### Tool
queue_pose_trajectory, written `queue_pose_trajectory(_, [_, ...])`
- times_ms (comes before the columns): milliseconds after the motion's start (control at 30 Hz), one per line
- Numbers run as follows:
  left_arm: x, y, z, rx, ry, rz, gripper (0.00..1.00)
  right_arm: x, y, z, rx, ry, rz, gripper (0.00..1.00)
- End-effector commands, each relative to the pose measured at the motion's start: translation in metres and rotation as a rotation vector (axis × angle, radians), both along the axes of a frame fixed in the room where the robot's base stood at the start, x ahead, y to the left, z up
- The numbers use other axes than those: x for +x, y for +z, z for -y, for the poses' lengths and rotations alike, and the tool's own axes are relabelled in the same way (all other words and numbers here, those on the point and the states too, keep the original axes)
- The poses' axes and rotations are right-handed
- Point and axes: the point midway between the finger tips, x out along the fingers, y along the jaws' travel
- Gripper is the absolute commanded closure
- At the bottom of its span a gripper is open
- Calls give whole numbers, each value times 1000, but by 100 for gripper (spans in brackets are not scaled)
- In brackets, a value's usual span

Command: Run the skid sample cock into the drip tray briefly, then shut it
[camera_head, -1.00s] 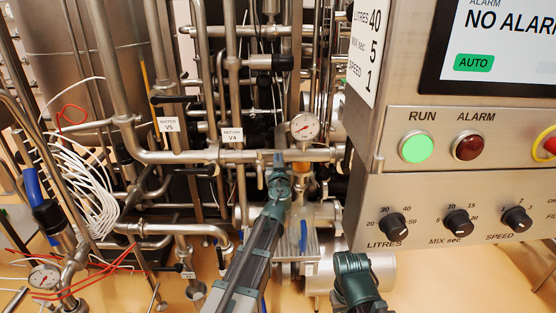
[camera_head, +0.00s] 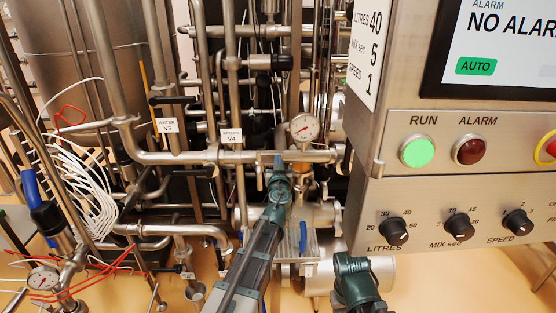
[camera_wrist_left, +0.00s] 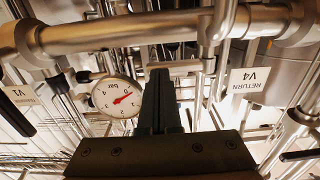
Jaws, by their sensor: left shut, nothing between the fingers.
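My left gripper (camera_head: 279,160) is shut and empty, its fingertips close to the horizontal steel pipe (camera_head: 230,157) below the gauge. In the left wrist view its dark fingers (camera_wrist_left: 160,95) are together and point up toward a thick pipe (camera_wrist_left: 130,33), with nothing between them. A pressure gauge (camera_head: 303,127) stands just right of the fingertips; it also shows in the left wrist view (camera_wrist_left: 116,97). A blue lever (camera_head: 303,237) stands upright below, right of my left arm. I cannot tell which fitting is the sample cock.
The control panel (camera_head: 440,190) with a lit green RUN button (camera_head: 417,152) fills the right side. Tags V5 (camera_head: 167,125) and V4 (camera_head: 231,136) hang on the pipes. White cables (camera_head: 80,185) bunch at the left. Dense pipework leaves little free room.

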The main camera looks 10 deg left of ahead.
Motion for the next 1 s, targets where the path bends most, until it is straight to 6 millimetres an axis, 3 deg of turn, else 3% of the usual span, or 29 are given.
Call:
queue_pose_trajectory(300, [-76,0,19,-5,-2,2,100,0,0,0,0,0,0,100])
queue_pose_trajectory(500, [-114,0,31,-6,-2,3,100,0,0,0,0,0,0,100])
queue_pose_trajectory(667, [-124,0,34,-6,0,2,100,0,0,0,0,0,0,100])
queue_pose_trajectory(1000, [-124,0,34,-7,0,2,100,0,0,0,0,0,0,100])
